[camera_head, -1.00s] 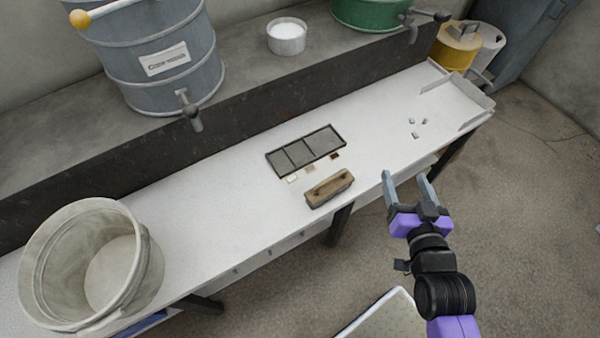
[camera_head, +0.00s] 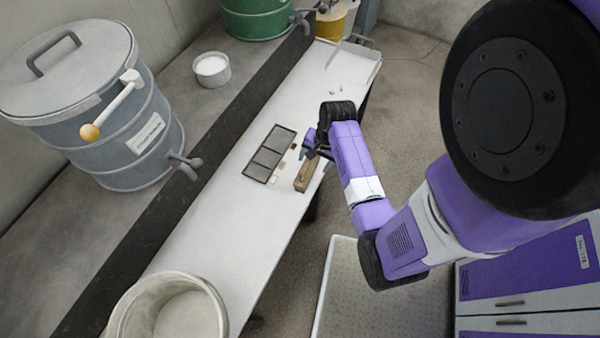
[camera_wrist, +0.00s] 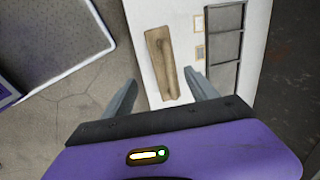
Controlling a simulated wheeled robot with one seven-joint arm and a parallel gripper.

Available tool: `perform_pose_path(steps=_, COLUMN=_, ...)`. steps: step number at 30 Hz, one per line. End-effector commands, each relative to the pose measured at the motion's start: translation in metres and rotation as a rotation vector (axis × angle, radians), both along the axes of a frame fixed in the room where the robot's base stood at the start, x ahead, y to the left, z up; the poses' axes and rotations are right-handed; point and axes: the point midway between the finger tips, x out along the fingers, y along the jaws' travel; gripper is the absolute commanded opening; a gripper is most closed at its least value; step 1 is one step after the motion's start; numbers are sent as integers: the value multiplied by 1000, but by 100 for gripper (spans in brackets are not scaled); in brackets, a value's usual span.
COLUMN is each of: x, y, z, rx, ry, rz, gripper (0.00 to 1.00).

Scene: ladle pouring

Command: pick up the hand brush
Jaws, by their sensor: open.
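The hand brush (camera_head: 306,175) is a brown, wooden-looking block lying on the white bench (camera_head: 215,215), near its front edge. In the wrist view the brush (camera_wrist: 160,55) lies ahead of my fingertips, its long side running roughly along the fingers. My gripper (camera_head: 308,152) is beside and above the brush in the head view, partly hidden by my own wrist. In the wrist view my gripper (camera_wrist: 160,78) is open, with one finger on each side of the brush's near end in the picture. Nothing is held. I cannot tell the height between fingertips and brush.
A dark divided tray (camera_head: 268,153) lies beside the brush, with small pale and brown tiles between them. A large pale bucket (camera_head: 150,300) stands at the near end. A grey drum (camera_head: 110,150), a white bowl (camera_head: 212,70) and a green drum (camera_head: 258,18) stand on the ledge.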

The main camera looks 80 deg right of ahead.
Motion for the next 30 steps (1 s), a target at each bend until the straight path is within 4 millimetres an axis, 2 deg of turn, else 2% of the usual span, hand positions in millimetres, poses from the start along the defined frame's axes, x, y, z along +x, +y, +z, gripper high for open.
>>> perform_pose_path(steps=18, x=21, y=-3, z=-65, rx=-3, ry=-1, rz=-1, gripper=67)
perform_pose_path(steps=28, x=22, y=-3, z=-70, rx=-6, ry=-2, rz=1, gripper=67)
perform_pose_path(steps=30, x=22, y=-3, z=-70, rx=-6, ry=-2, rz=1, gripper=53)
